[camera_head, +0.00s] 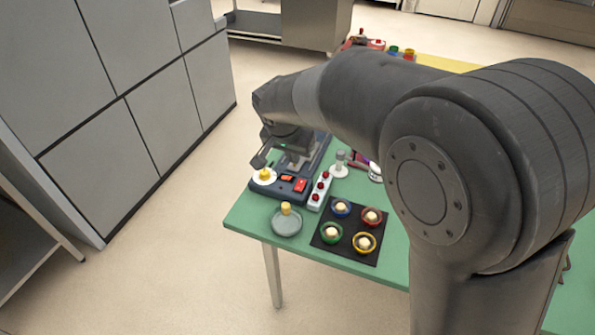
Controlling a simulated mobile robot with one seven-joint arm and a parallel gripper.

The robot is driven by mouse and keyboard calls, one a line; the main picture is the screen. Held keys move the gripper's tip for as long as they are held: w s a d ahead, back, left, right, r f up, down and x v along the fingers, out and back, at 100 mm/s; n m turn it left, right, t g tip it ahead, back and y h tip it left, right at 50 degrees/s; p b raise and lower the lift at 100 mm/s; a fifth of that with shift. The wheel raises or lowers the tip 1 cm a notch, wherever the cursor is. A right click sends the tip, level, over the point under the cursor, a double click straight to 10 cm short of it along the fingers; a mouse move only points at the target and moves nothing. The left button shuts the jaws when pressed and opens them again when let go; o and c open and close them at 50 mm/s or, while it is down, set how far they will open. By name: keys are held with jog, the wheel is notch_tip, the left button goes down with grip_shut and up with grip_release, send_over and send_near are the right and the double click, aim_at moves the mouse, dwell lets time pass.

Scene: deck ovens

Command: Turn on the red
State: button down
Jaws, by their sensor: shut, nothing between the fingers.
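A dark grey-blue device (266,197) sits at the near left end of the green table. On its front are two red rocker switches, the right one (300,185) brighter red and the left one (287,178) more orange; I cannot tell how either is set. My gripper (260,160) is shut and empty, above the device's left side, just above a white dial-like disc (264,181) with a yellow knob. It is apart from the red switches, to their upper left. My arm hides the back of the device.
A white strip with red buttons (320,190) lies right of the device. A grey dish with a yellow knob (287,222) and a black mat (327,245) with several coloured bowls stand in front. Grey cabinets (130,90) rise left, beyond clear floor.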

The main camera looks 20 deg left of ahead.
aim_at(301, 183)
jog(key=shift+w+f, duration=0.1)
jog(key=x, duration=1.3)
jog(key=shift+w+f, duration=0.25)
jog(key=shift+f, duration=0.1)
jog(key=shift+w+f, duration=0.15)
jog(key=shift+s, duration=0.95)
